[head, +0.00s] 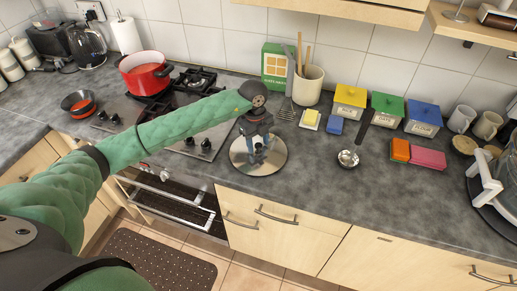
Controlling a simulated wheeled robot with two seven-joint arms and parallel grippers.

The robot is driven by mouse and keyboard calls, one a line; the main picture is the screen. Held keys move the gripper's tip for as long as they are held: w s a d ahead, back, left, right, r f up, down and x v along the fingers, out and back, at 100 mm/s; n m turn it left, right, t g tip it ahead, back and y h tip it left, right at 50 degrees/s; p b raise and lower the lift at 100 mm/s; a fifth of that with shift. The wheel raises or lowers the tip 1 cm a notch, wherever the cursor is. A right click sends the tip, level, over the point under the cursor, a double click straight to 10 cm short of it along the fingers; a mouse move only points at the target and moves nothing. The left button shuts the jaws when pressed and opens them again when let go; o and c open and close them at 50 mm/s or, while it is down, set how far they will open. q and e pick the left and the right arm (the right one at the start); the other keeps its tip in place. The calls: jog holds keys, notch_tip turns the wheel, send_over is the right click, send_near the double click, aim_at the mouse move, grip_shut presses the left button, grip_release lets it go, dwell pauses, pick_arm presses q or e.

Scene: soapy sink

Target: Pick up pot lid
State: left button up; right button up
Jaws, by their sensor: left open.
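The pot lid (273,164) is a round, shiny, silver-grey disc lying flat on the dark countertop, right of the hob and near the counter's front edge. My left gripper (257,156) points down over the middle of the lid, with its jaws open. It hides the lid's centre, so I cannot tell whether the fingers touch the lid or sit around its knob. My right gripper is not in view.
A red pot (146,76) stands on the hob at the left, beyond my arm. Yellow, green and blue canisters line the wall.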

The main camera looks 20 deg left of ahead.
pick_arm(q)
jog(key=shift+f, duration=0.1)
jog(key=c, duration=1)
grip_shut()
jog(key=shift+r, duration=0.2)
